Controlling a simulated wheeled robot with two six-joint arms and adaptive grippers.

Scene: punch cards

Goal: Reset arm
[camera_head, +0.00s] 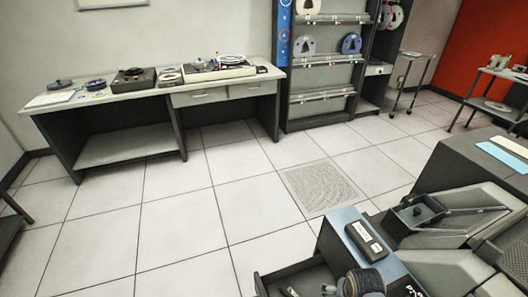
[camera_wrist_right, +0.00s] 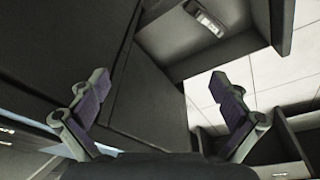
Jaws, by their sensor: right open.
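My right gripper (camera_wrist_right: 165,88) shows in the right wrist view with its two fingers spread wide and nothing between them. Dark flat panels lie beyond the fingers. In the head view a dark rounded part at the bottom edge may belong to my right arm, but I cannot tell its jaws there. My left gripper is not in view. The task names no object.
A grey machine (camera_head: 450,268) with a small black tray (camera_head: 418,212) fills the lower right. White and light blue flat pieces (camera_head: 502,154) lie on a dark top behind it. A long desk (camera_head: 130,96) with reels stands at the back left. The tiled floor between is clear.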

